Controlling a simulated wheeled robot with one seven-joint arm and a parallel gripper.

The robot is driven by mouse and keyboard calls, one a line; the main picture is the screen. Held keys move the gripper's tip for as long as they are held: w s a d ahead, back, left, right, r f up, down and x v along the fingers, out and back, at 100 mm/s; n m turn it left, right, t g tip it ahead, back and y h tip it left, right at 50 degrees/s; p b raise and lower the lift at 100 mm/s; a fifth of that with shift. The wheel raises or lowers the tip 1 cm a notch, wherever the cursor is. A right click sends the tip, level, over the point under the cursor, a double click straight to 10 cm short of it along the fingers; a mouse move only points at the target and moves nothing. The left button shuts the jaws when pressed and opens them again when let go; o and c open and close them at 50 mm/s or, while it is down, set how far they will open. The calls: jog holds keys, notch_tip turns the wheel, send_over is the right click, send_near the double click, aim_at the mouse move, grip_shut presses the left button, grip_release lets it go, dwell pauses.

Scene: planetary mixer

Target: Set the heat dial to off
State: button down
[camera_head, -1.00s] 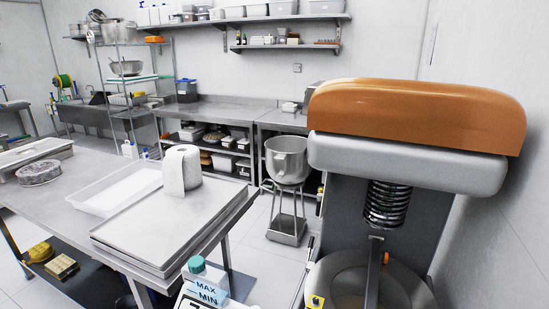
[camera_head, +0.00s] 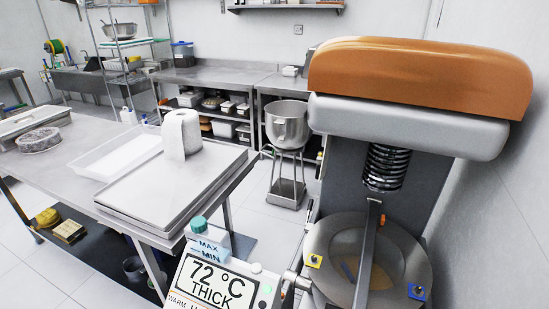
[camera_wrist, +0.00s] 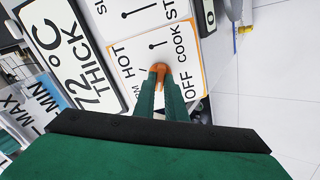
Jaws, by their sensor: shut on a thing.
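The heat dial (camera_wrist: 159,68) shows in the wrist view as a small orange knob on a white, orange-edged label plate (camera_wrist: 128,70) printed HOT, OFF and COOK. My gripper (camera_wrist: 160,76), with two green fingers, is shut on the knob. The fingers cover much of it, and I cannot tell which word it is set to. The control panel with its 72 °C THICK display (camera_head: 211,284) is at the bottom of the head view. The dial and my gripper cannot be made out there.
The mixer's orange and grey head (camera_head: 415,90) stands over a round bowl (camera_head: 335,243) on the right. A steel table (camera_head: 75,165) with trays and a paper roll (camera_head: 181,135) is on the left. Clear floor lies right of the panel in the wrist view.

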jog(key=shift+n, duration=0.6)
jog(key=n, duration=0.3)
jog(key=shift+n, duration=0.4)
jog(key=c, duration=1.7)
grip_release()
jog(key=shift+s+a, duration=0.1)
jog(key=shift+r, duration=0.1)
jog(key=shift+s+r, duration=0.35)
jog(key=shift+r, duration=0.1)
jog(key=shift+v, duration=2.8)
